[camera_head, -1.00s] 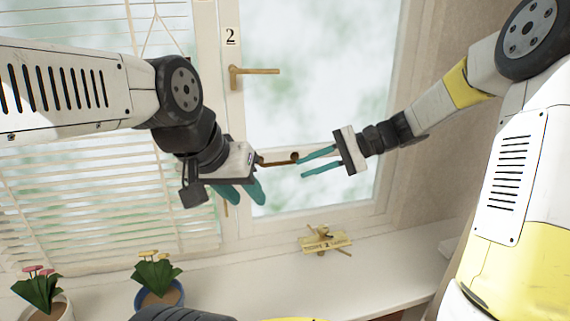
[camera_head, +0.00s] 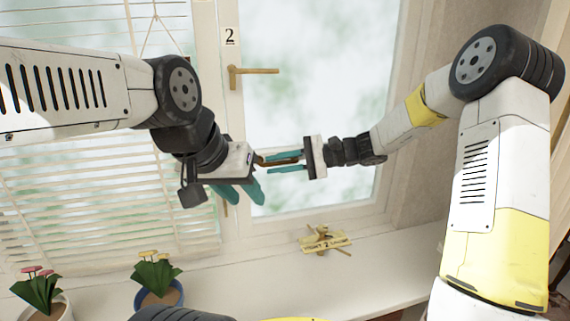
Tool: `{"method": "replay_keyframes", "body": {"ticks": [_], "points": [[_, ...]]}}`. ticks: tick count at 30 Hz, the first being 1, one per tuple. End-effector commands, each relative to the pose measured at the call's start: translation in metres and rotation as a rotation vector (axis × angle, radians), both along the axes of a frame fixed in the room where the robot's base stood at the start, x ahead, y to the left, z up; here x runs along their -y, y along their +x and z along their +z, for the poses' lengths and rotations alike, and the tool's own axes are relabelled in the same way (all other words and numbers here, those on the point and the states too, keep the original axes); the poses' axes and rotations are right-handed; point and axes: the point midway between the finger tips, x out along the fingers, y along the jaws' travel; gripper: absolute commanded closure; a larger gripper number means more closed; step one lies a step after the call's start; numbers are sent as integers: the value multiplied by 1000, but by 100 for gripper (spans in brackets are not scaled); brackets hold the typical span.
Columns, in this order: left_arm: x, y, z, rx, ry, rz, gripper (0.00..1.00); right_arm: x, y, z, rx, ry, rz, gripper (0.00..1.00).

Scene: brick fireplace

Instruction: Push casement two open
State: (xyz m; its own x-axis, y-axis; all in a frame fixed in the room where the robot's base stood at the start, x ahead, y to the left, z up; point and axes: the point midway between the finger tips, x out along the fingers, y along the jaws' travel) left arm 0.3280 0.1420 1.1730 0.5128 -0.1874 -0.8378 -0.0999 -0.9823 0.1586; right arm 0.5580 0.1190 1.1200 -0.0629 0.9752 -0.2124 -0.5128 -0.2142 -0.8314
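Casement two (camera_head: 320,70) is the white-framed pane marked by a "2" label (camera_head: 230,36) on its left upright. Its brass handle (camera_head: 255,71) points sideways to the right. I cannot tell whether the casement is ajar. A brown bar with a rounded end (camera_head: 279,160) shows lower down, between my grippers. My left gripper (camera_head: 240,193) is below the handle at the left upright, teal fingers apart, with nothing seen between them. My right gripper (camera_head: 279,162) points left with fingers apart. The bar overlaps its upper finger in view; I cannot tell whether they touch.
White blinds (camera_head: 80,190) cover the window on the left. Two potted flowers, one in a white pot (camera_head: 55,307) and one in a blue pot (camera_head: 175,295), stand on the sill (camera_head: 255,285). A wooden piece with a yellow tag (camera_head: 325,243) lies on the sill below the pane.

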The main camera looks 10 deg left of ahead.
Motion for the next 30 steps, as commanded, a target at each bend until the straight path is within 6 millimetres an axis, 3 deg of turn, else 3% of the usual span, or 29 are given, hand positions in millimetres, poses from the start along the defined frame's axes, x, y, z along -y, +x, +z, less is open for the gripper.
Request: {"method": "replay_keyframes", "body": {"ticks": [6, 9, 30], "points": [[0, 0, 0, 0, 0, 0, 64, 0, 0, 0, 0, 0, 0, 82], [0, 0, 0, 0, 0, 0, 64, 0, 0, 0, 0, 0, 0, 100], [0, 0, 0, 0, 0, 0, 64, 0, 0, 0, 0, -1, 1, 100]]}}
